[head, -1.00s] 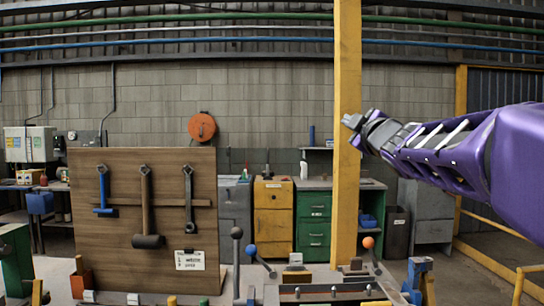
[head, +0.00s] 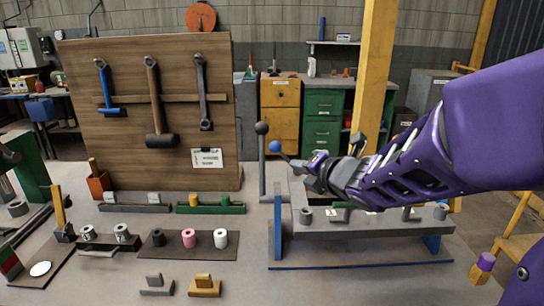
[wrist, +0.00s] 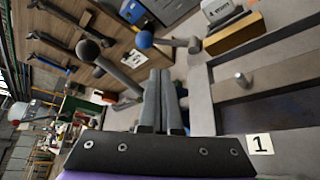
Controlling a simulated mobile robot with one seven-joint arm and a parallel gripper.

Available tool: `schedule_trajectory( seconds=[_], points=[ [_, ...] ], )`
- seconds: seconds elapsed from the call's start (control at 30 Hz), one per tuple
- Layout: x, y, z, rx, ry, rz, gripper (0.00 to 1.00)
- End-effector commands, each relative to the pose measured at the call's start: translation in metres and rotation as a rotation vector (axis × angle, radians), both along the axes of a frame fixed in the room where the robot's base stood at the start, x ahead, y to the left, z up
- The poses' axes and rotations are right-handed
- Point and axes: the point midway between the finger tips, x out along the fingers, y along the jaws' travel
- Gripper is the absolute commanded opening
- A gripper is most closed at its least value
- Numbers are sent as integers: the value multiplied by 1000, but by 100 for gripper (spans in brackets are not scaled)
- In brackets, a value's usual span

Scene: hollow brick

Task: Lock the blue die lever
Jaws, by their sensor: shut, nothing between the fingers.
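The blue die lever has a blue ball knob (head: 275,146) at the left end of the fixture in the head view. In the wrist view the blue knob (wrist: 144,39) lies just beyond my fingertips, with its grey rod running right. My gripper (head: 296,164) is beside this lever, pointing left; its fingers (wrist: 164,76) are shut and empty. I cannot tell whether they touch the rod. Part of the lever is hidden by my gripper in the head view.
A dark-knobbed lever (head: 261,128) stands upright just left of the blue one; it also shows in the wrist view (wrist: 88,50). The grey fixture (head: 375,228) on blue legs lies below my arm. A tool board (head: 130,170) stands behind left. Spools sit on a dark mat (head: 180,252).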

Motion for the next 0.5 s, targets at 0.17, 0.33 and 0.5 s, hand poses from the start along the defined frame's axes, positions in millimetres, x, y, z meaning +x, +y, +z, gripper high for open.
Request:
schedule_trajectory(
  seconds=[0.17,0.33,0.5],
  points=[
    [0,0,0,1,0,-1,0],
    [7,3,-3,3,-1,0,0],
    [30,13,-14,2,1,1,0]
  ],
)
